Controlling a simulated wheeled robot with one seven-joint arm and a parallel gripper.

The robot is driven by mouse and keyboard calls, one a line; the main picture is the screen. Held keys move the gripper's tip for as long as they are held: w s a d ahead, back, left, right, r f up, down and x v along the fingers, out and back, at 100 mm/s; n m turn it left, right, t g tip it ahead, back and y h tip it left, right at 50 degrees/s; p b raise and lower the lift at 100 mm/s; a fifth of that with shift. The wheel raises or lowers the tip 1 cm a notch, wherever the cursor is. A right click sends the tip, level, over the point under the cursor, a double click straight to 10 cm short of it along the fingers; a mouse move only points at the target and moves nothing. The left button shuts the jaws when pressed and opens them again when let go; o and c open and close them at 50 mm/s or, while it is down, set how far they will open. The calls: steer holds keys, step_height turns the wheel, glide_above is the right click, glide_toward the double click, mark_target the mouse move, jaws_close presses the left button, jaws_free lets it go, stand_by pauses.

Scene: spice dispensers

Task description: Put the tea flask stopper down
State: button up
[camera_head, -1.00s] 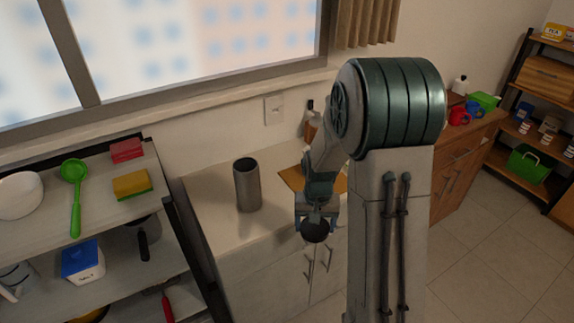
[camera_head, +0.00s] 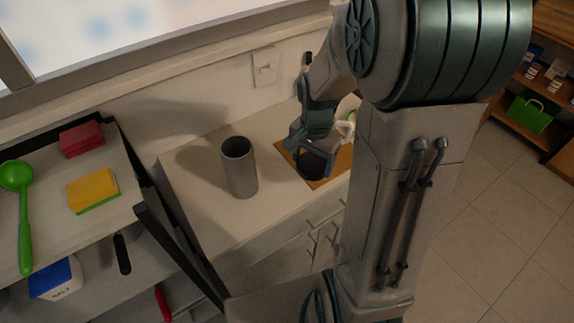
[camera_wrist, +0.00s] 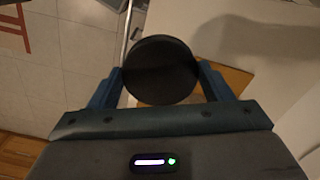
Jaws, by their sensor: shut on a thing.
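The tea flask stopper is a dark round disc (camera_wrist: 160,70) held between the two fingers of my gripper (camera_wrist: 160,84) in the wrist view. In the head view my gripper (camera_head: 313,158) is shut on the stopper (camera_head: 312,165), over or at the brown board (camera_head: 288,150) on the counter. I cannot tell whether the stopper touches the board. The tea flask (camera_head: 239,168), a grey open cylinder, stands upright on the counter to the left of my gripper, apart from it.
The pale counter (camera_head: 200,165) has free room around the flask. A white and green item (camera_head: 346,125) stands behind my gripper. A shelf on the left holds a green ladle (camera_head: 22,210), a sponge (camera_head: 93,190) and a red block (camera_head: 82,140).

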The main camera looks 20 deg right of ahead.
steer(key=w+a+f, duration=0.2)
steer(key=a, duration=0.1)
steer(key=w+a+f, duration=0.1)
steer(key=a, duration=0.1)
steer(key=shift+a+f+p, duration=0.2)
steer(key=shift+f+p, duration=0.15)
steer(key=shift+p, duration=0.05)
steer(key=shift+f+p, duration=0.35)
steer(key=shift+f, duration=1.65)
steer(key=shift+f, duration=0.15)
steer(key=o, duration=0.9)
